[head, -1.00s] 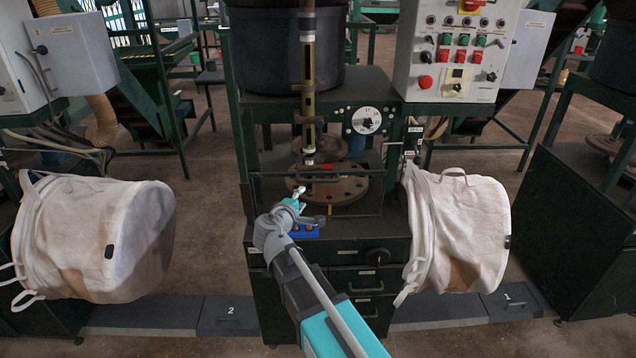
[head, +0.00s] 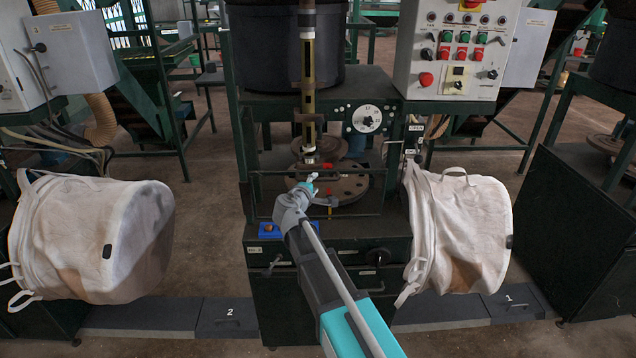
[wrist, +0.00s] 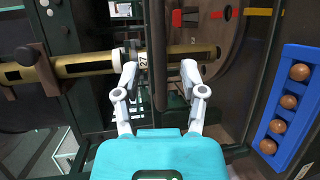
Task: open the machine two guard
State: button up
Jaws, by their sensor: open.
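The guard (head: 350,172) of the middle machine is a dark, thin-barred frame in front of the round turntable (head: 352,188). It looks closed across the front. My gripper (head: 312,179) is at the guard's bars, left of the frame's middle. In the wrist view my gripper (wrist: 159,70) is open, with one finger on each side of a dark bar (wrist: 158,35). The bar passes between the fingertips, and neither finger clearly presses on it. I cannot tell the exact depth between fingers and bar. My arm hides part of the guard's lower edge.
A brass column (head: 308,70) stands behind the guard. A control box (head: 455,50) is above right.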

aim_at(317, 180)
jog(key=shift+x, duration=1.9)
jog(key=shift+s, duration=0.1)
jog(key=shift+c, duration=0.3)
grip_shut()
